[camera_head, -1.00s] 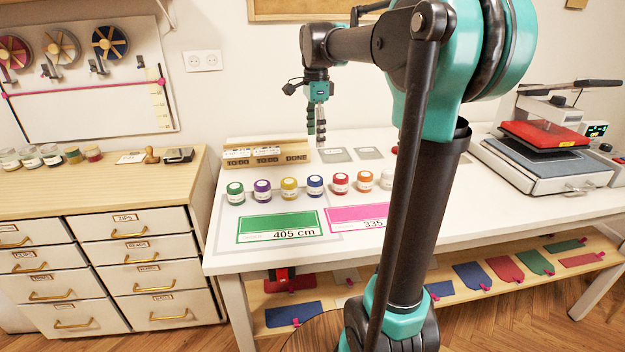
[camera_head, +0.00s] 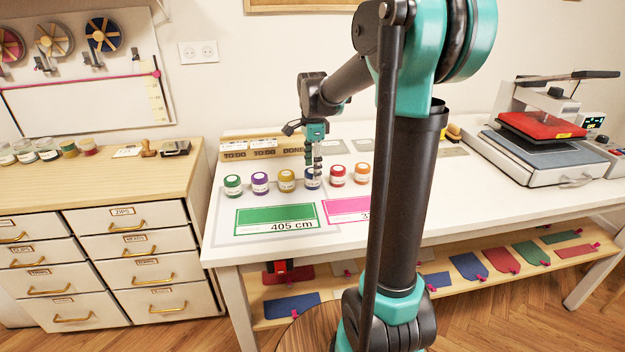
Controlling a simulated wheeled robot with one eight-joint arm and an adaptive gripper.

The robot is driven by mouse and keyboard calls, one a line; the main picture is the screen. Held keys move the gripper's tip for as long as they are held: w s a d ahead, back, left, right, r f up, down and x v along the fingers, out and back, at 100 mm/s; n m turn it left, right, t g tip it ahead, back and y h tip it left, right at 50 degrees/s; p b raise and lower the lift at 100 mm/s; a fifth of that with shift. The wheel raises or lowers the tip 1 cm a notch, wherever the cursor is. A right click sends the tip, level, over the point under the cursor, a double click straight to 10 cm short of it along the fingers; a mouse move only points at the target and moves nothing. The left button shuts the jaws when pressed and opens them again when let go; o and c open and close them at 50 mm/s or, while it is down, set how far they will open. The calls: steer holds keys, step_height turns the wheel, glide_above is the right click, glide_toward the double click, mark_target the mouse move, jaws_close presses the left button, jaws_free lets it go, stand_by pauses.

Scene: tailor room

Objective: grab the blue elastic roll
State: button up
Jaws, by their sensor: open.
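A small blue roll (camera_head: 312,184), white-labelled and jar-like, stands upright in a row of coloured ones on the white table. My gripper (camera_head: 313,174) points down at it, open, with its fingers overlapping the roll in the picture. I cannot tell whether the fingers are around it, above it or touching it. The gripper hides part of the roll. A larger blue reel (camera_head: 103,34) hangs on the wall at the upper left, far from my gripper. The pictures do not settle which blue thing is the elastic roll.
Green (camera_head: 233,186), purple (camera_head: 260,183) and yellow (camera_head: 287,181) jars stand close to the left; red (camera_head: 337,176) and orange (camera_head: 362,173) ones to the right. A wooden TO DO/DONE rack (camera_head: 262,148) stands behind. A heat press (camera_head: 545,140) is at the right.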

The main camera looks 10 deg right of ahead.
steer(key=shift+s+f, duration=0.1)
steer(key=shift+f, duration=1.85)
steer(key=shift+c, duration=0.5)
steer(key=c, duration=1.1)
steer(key=shift+r, duration=0.1)
